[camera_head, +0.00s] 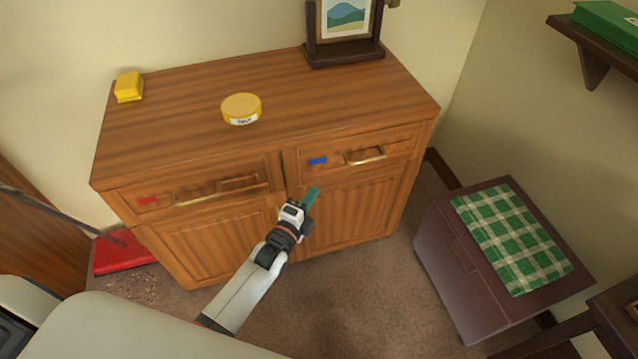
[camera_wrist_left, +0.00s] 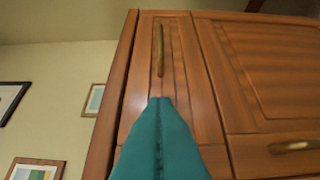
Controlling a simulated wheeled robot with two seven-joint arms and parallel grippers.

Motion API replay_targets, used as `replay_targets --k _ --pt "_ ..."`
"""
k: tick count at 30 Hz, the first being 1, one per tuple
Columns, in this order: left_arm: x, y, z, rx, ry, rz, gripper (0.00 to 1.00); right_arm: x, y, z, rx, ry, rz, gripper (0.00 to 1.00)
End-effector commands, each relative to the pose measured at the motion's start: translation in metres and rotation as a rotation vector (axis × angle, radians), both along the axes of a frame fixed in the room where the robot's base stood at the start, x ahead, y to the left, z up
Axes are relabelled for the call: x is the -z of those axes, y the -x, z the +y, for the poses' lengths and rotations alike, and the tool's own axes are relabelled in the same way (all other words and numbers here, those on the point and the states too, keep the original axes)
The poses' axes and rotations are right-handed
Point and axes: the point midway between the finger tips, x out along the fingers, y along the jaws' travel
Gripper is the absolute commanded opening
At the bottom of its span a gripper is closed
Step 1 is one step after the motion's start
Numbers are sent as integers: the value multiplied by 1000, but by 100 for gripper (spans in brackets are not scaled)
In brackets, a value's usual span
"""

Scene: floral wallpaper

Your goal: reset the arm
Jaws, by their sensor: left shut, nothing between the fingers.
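My left gripper (camera_head: 311,197) is in front of the wooden cabinet, near the gap between its two drawers. Its teal fingers are together and hold nothing. In the left wrist view the shut teal fingers (camera_wrist_left: 160,140) point at the cabinet front, with a brass handle (camera_wrist_left: 160,50) beyond their tips. The right drawer (camera_head: 358,153) bears a blue mark and a brass handle. The left drawer (camera_head: 200,195) bears a red mark and a brass handle. My right gripper is not in view.
On the cabinet top (camera_head: 185,95) are a yellow block (camera_head: 129,87), a round yellow tin (camera_head: 241,108) and a framed picture (camera_head: 345,17). A low dark cabinet (camera_head: 465,275) with a green checked cloth (camera_head: 510,237) stands at right. A red dustpan (camera_head: 122,254) lies at left. Carpet (camera_head: 345,300) between is clear.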

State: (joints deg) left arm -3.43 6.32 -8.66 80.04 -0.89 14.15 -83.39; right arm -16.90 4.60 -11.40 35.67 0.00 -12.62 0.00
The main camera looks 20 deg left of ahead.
Motion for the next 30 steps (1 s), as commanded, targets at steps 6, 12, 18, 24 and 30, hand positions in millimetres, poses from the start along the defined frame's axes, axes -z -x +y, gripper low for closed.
replay_targets --k 6,12,18,24,30 --pt "0 28 4 0 0 1 0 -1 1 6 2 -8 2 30" --pt "0 33 5 0 -1 0 0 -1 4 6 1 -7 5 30" --pt "29 43 6 -8 70 101 0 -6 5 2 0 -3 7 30" --pt "142 107 12 -116 358 491 0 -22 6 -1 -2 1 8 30" --pt "246 221 22 -377 658 893 0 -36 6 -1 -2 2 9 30"
